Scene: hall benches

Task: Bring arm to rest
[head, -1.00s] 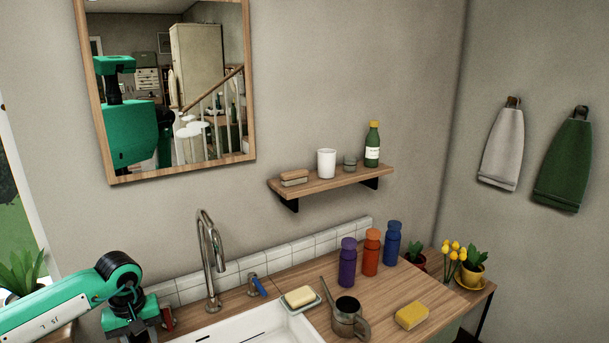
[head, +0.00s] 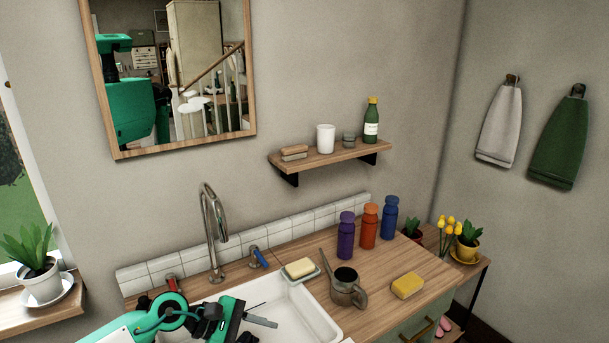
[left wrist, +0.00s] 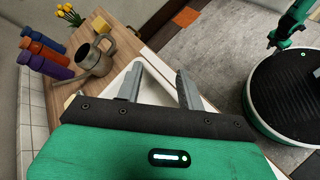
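My left gripper (head: 256,329) is low in the head view, over the white sink (head: 318,318). In the left wrist view my left gripper (left wrist: 158,86) shows two grey fingers standing apart with nothing between them. Part of my other arm shows at the upper right of the left wrist view. Its tip is small and dark, and I cannot tell whether its fingers are open or shut. The head view does not show my right gripper.
A tap (head: 213,230) stands behind the sink. A soap dish (head: 303,278), metal watering can (head: 346,292), yellow sponge (head: 407,286) and purple (head: 346,238), orange (head: 369,228) and blue (head: 389,220) bottles stand on the wooden counter (head: 300,250). A potted plant (head: 41,280) is at left.

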